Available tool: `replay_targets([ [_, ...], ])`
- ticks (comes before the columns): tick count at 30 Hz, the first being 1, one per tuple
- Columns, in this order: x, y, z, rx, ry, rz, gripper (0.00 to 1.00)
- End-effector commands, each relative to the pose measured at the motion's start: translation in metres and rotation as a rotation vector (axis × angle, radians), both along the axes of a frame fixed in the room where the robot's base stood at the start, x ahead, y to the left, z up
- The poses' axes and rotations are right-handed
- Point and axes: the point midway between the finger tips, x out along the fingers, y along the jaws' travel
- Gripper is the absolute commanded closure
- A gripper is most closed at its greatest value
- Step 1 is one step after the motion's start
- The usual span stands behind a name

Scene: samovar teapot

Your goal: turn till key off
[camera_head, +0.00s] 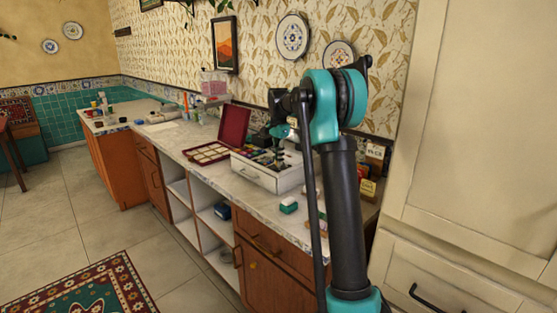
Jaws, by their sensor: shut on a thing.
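The till (262,176) is a white box with a drawer front and dark keys on top, standing on the marble counter. My gripper (281,146) is over the back of the till, at the end of my arm coming from the right. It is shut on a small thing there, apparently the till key. The key itself is too small and too hidden by my gripper to make out, so its angle cannot be told.
An open dark red box (232,127) with a compartment tray stands left of the till. A small green and white block (289,206) lies on the counter (182,140) in front of it. A cream cupboard (480,140) is close on the right.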

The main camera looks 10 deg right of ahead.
Motion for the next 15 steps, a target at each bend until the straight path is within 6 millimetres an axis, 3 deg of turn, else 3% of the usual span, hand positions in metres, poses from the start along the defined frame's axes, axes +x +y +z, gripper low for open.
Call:
replay_targets([
  [15,0.0005,-0.0001,0.0004,0.000,-0.001,0.161,1.00],
])
